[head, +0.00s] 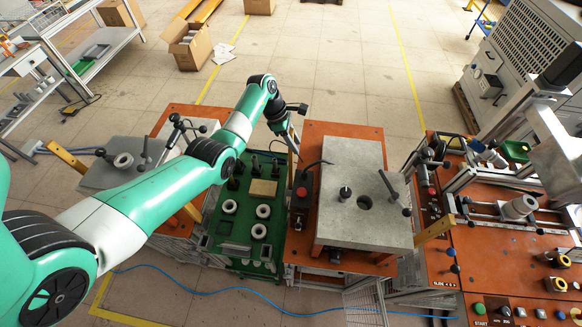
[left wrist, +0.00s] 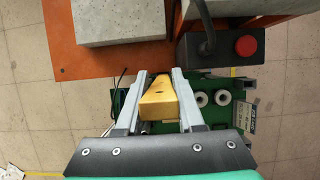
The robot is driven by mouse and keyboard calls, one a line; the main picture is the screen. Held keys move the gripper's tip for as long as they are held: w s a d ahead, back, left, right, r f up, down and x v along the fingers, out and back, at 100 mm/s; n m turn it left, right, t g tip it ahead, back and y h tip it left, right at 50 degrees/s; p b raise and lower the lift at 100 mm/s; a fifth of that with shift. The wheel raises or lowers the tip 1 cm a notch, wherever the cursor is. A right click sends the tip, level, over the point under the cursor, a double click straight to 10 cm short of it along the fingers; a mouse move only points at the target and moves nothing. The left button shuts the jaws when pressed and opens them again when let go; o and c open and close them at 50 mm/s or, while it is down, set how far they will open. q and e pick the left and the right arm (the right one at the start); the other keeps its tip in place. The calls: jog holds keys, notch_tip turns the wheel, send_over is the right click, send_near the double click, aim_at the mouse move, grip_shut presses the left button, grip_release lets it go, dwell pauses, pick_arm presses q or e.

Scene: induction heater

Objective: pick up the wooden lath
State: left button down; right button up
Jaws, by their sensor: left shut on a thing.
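The wooden lath (left wrist: 158,103) is a yellow-brown bar. In the left wrist view it lies between the two grey fingers of my left gripper (left wrist: 160,75), which is shut on it. In the head view my left gripper (head: 295,146) is above the gap between the green tray and the right-hand orange table. The lath is hard to make out there, as the gripper is small and partly covers it. My right gripper is in neither view.
The green tray (head: 245,262) holds several pale rings and a tan block (head: 263,188). A control box with a red button (head: 301,193) stands beside the grey slab (head: 350,160) on the orange table (head: 312,134).

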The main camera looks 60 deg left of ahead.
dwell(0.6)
pick_arm(q)
notch_tip(320, 180, up, 18)
jog(key=p, duration=0.8)
jog(key=shift+f+p, duration=0.25)
jog(key=shift+p, duration=0.1)
